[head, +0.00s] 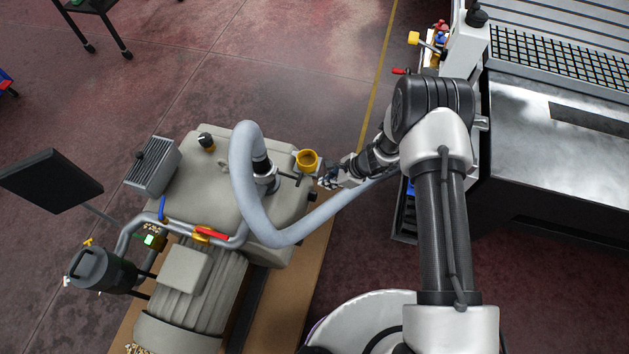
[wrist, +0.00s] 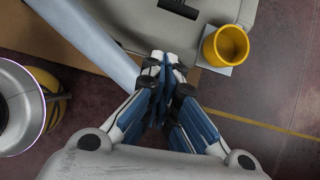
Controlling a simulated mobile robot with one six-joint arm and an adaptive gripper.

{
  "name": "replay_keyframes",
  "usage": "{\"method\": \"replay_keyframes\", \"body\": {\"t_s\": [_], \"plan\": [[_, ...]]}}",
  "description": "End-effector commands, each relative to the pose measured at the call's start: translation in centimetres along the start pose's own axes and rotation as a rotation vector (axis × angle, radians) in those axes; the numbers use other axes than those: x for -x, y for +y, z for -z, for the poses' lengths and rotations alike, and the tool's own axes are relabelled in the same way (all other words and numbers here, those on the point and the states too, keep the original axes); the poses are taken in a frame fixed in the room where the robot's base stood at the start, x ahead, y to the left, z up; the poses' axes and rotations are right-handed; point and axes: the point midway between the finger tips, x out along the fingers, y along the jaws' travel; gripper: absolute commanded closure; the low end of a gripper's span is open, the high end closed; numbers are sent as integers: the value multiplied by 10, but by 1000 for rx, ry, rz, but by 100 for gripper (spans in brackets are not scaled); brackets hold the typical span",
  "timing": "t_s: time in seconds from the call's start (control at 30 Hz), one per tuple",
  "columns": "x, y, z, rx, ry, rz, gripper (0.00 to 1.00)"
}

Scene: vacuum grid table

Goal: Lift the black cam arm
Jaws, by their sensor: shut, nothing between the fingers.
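A short black bar (head: 289,176), which looks like the cam arm, lies on the top of the beige pump housing (head: 200,185), close to the yellow cup. It also shows at the top edge of the wrist view (wrist: 178,8), partly cut off by the frame. My gripper (head: 326,181) is to the right of the bar, by the housing's right edge, and apart from it. In the wrist view my gripper's fingertips (wrist: 165,62) are together with nothing between them, short of the bar.
A yellow cup (head: 307,160) stands at the housing corner, close to my gripper. A thick grey hose (head: 290,237) curves over the housing and passes below my gripper. The grid table (head: 560,65) is at the right. Bare floor shows behind the pump.

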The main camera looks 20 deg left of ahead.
Motion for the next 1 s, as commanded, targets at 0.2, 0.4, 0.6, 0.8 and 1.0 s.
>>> {"method": "replay_keyframes", "body": {"t_s": [0.2,0.4,0.6,0.8,1.0], "plan": [[-6,-2,0,-97,-33,-2,100],[-41,-2,0,-91,-31,-2,100],[-86,-1,-1,-90,-30,-2,100],[-85,-5,-19,-90,-31,2,100],[-73,-5,-31,-91,-30,0,100]]}}
